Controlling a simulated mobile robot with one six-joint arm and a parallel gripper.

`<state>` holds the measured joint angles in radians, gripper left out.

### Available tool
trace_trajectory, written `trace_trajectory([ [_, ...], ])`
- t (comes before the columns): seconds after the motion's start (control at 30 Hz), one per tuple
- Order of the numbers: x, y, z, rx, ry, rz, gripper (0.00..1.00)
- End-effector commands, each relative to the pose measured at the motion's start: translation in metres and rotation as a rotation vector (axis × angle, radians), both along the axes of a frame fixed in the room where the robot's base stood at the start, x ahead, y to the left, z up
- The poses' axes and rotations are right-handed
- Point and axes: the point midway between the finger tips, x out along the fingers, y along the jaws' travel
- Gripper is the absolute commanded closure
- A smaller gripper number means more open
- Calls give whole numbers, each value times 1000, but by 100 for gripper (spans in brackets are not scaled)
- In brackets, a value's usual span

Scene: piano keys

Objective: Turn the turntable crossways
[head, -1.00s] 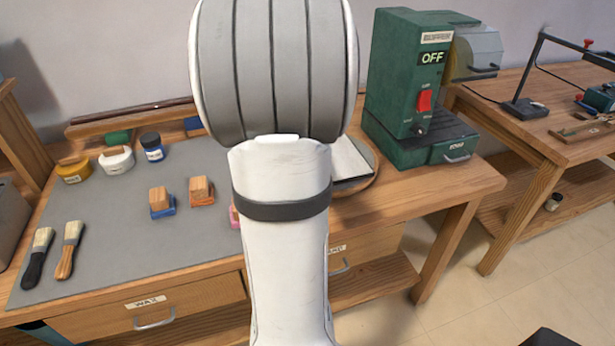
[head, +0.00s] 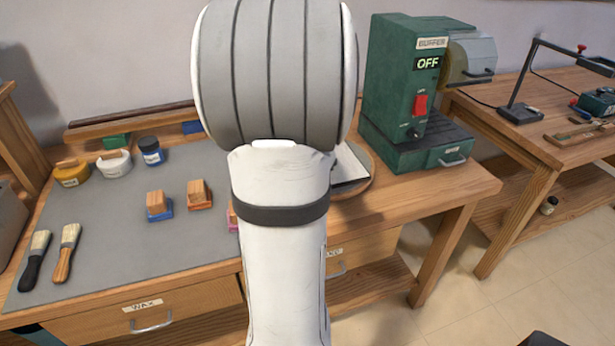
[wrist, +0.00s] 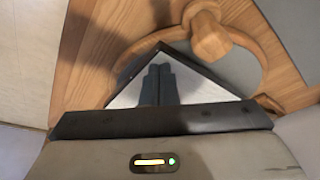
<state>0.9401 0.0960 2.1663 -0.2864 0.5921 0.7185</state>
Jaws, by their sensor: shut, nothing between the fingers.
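The turntable is a round wooden disc (head: 369,181), mostly hidden behind my arm at the right end of the workbench in the head view. A pale flat plate with a dark edge (head: 347,168) lies on it. In the wrist view the plate (wrist: 205,88) shows as a corner pointing away from my gripper. A rounded wooden knob (wrist: 209,38) stands beyond that corner, by a curved wooden rim. My gripper (wrist: 158,72) is shut and empty, with its dark fingers over the plate. I cannot tell whether they touch it. The head view hides my gripper behind my arm.
A green buffer (head: 405,95) reading OFF stands just right of the turntable. Wooden-handled blocks (head: 159,204), jars (head: 151,151) and brushes (head: 66,252) lie on the grey mat (head: 110,225) to the left. Another table (head: 555,145) stands at the right.

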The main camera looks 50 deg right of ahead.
Motion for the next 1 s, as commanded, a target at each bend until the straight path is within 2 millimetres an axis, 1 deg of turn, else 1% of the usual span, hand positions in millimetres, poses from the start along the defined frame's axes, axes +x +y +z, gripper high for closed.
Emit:
trace_trajectory([
  [0.03, -6, -4, 5, 0, 1, -1, 100],
  [0.1, 3, 1, 25, -3, -1, 3, 100],
  [0.2, 10, 5, 47, -1, 2, 5, 100],
  [0.3, 16, 9, 65, 1, 3, 5, 100],
  [0.43, 20, 13, 82, 2, 5, 4, 100],
  [0.6, 24, 15, 92, 4, 6, 3, 100],
  [1.0, 24, 16, 93, 5, 8, 3, 100],
])
